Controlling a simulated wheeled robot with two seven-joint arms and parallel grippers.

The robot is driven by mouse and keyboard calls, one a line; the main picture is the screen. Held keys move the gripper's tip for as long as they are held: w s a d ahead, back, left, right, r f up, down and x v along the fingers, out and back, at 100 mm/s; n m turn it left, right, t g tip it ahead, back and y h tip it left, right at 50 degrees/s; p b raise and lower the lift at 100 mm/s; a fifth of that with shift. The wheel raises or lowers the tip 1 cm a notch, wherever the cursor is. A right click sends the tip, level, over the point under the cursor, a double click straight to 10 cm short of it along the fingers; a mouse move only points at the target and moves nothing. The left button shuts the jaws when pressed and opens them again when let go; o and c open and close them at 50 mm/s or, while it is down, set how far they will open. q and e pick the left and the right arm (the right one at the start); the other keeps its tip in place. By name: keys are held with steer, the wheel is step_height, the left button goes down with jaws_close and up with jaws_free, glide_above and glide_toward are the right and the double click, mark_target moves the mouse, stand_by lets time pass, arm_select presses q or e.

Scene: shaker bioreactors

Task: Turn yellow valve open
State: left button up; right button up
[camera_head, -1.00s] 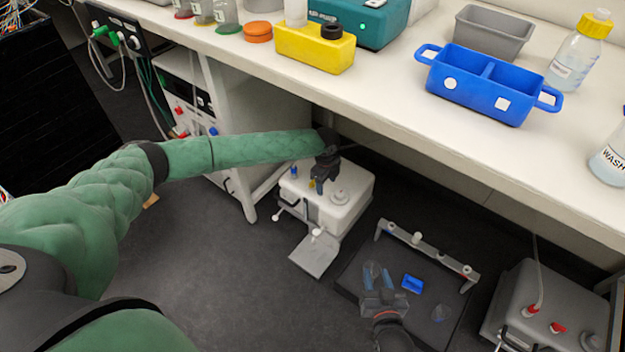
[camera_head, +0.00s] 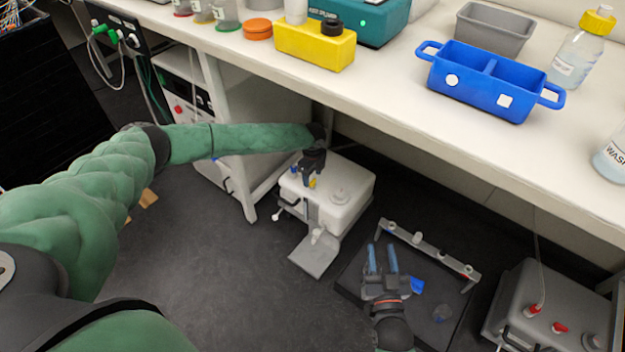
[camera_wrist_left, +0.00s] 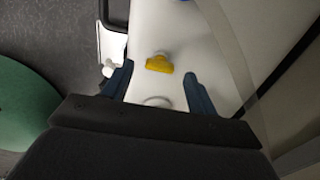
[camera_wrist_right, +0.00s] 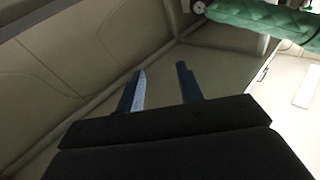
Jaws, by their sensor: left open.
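The yellow valve (camera_head: 312,183) is a small handle on top of the white box (camera_head: 345,190) under the bench. In the left wrist view the yellow valve (camera_wrist_left: 159,65) lies ahead, between the lines of my two fingers, its bar roughly across the picture. My left gripper (camera_head: 311,170) is open and empty above it; I cannot tell whether the fingertips touch it. A blue valve (camera_head: 294,170) sits on the box's left side. My right gripper (camera_head: 381,250) is open over the dark platform, its fingers apart with nothing visibly held.
The floor (camera_head: 230,280) at the left front is clear.

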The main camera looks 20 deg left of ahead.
mark_target(313, 182)
arm_select(q)
steer(key=shift+f, duration=1.1)
arm_select(e)
steer(key=shift+w+r+t, duration=0.15)
steer(key=shift+r+t, duration=0.45)
steer(key=shift+r, duration=1.2)
arm_select(q)
steer(key=shift+c, duration=0.2)
steer(key=c, duration=0.9)
